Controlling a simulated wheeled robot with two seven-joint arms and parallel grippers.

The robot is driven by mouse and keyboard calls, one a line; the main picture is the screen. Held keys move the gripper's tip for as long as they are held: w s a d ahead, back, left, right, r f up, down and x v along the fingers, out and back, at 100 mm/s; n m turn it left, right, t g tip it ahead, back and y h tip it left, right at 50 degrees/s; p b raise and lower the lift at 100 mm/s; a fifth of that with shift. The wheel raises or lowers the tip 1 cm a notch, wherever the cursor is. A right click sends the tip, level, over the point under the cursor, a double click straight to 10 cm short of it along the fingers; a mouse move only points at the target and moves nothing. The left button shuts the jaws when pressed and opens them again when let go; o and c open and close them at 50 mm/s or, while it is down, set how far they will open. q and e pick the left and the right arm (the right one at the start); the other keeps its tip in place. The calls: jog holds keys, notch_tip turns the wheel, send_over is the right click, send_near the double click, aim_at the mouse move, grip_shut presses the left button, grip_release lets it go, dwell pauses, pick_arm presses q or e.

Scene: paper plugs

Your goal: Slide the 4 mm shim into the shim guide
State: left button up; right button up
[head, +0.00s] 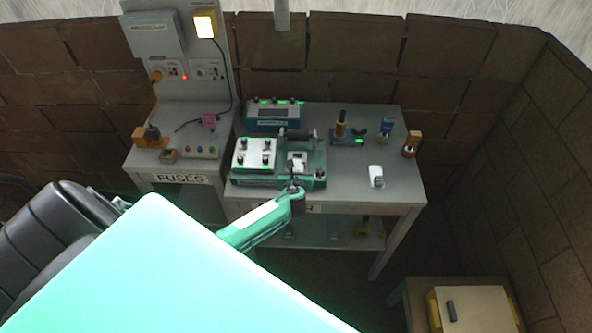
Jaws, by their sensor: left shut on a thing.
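My left gripper (293,186) is at the end of my green arm, over the front of a green-based bench fixture (262,182) on the grey table. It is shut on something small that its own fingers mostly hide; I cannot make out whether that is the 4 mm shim. Just behind the fingers, on the right part of the fixture, is a small pale block with a dark top (297,158). I cannot tell from here whether this is the shim guide, or whether the gripper touches it. My right gripper is not in view.
A fuse bench (180,178) stands left.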

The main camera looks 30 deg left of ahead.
pick_arm(q)
jog(key=shift+w+r, duration=0.15)
jog(key=shift+r, duration=0.1)
jog(key=shift+d+f, duration=0.1)
jog(key=shift+w, duration=0.1)
dwell(0.6)
jog(key=shift+p, duration=0.3)
jog(key=o, duration=1.1)
jog(key=shift+f, duration=0.1)
jog(key=shift+w+f, duration=0.1)
jog(key=shift+w, duration=0.05)
jog(key=shift+s, duration=0.2)
